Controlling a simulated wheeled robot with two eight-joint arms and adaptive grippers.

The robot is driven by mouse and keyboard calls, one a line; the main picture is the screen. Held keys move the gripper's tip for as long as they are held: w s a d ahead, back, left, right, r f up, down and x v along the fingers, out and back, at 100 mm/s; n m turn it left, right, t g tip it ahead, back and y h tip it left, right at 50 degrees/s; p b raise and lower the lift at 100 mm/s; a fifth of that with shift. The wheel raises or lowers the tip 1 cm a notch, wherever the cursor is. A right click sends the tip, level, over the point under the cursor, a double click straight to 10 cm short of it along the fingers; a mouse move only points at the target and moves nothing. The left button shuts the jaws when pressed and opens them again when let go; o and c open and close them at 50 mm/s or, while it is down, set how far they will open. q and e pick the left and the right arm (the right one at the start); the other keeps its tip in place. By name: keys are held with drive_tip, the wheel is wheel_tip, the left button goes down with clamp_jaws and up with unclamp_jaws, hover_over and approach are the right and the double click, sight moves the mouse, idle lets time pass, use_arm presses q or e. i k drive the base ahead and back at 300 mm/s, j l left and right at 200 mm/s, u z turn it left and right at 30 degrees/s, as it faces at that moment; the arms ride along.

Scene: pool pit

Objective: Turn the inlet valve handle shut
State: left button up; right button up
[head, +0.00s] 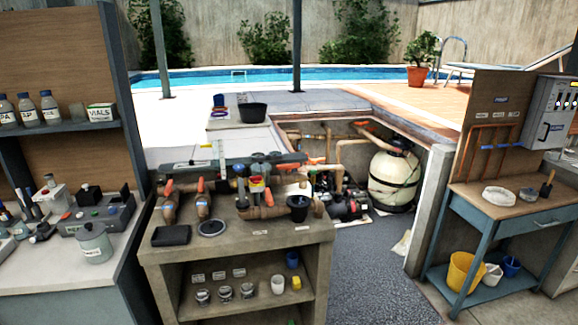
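Several valves with orange handles show in the head view, and I cannot read which one is the inlet valve. On the middle bench, one orange handle (168,187) stands upright on a tan valve body at the left. A second orange handle (201,184) stands upright just right of it. Further right, a tan pipe assembly (262,212) carries a red and yellow part on top. In the sunken pit behind, more orange handles (312,161) sit on the pipework, partly hidden by the bench items. Neither of my grippers is in view.
The middle bench (240,237) also holds a black tray (171,235) and a dark cup (298,207). A cream tank (393,180) stands in the pit. A blue side table (505,206) is at right, a shelved counter (70,278) at left. Grey floor (365,275) is clear between.

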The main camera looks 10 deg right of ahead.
sight(287, 167)
drive_tip(key=i+j, duration=0.2)
drive_tip(key=i, duration=0.3)
drive_tip(key=i+j, duration=0.15)
drive_tip(key=i, duration=0.35)
